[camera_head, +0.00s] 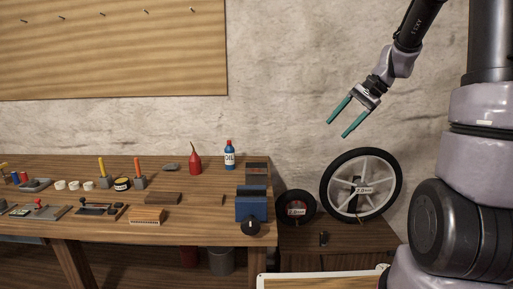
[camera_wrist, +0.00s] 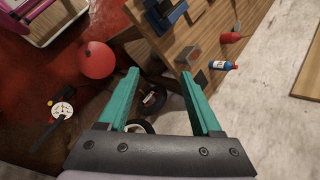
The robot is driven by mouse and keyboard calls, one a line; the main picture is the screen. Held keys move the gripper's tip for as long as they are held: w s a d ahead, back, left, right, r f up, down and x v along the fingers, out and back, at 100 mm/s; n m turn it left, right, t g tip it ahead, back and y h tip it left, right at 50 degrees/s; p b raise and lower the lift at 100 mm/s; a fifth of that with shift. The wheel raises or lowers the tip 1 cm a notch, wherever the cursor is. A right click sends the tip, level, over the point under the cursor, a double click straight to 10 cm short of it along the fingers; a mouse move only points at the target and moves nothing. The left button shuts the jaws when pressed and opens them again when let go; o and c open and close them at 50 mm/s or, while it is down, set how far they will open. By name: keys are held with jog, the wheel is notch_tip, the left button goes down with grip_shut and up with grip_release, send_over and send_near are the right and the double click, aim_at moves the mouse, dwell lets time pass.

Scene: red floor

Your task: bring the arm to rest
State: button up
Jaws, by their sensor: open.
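My gripper (camera_head: 337,123) has two teal fingers that stand apart with nothing between them. It is raised in the air in front of the pale wall, above the spoked wheel (camera_head: 336,198) and to the right of the workbench. My dark and pale arm comes down to it from the top right. In the wrist view my gripper (camera_wrist: 168,78) is also open and empty, with the bench beyond its fingertips. No finger touches anything.
A wooden workbench (camera_head: 190,228) holds tools, a red oil can (camera_head: 194,160), an oil bottle (camera_head: 229,155) and a blue vise (camera_head: 252,205). A smaller wheel (camera_head: 283,206) stands beside the spoked wheel. A red round object (camera_wrist: 97,60) shows in the wrist view. Air around my gripper is clear.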

jog(key=s+r+n+t+h, duration=0.2)
jog(key=s+r, duration=0.3)
jog(key=s, duration=0.5)
jog(key=s+r+n+t+h, duration=0.2)
jog(key=s+r, duration=0.4)
jog(key=s, duration=0.4)
jog(key=shift+a+r+t+h, duration=0.15)
jog(key=shift+a+t+h, duration=0.3)
jog(key=shift+t, duration=0.45)
jog(key=shift+d, duration=0.1)
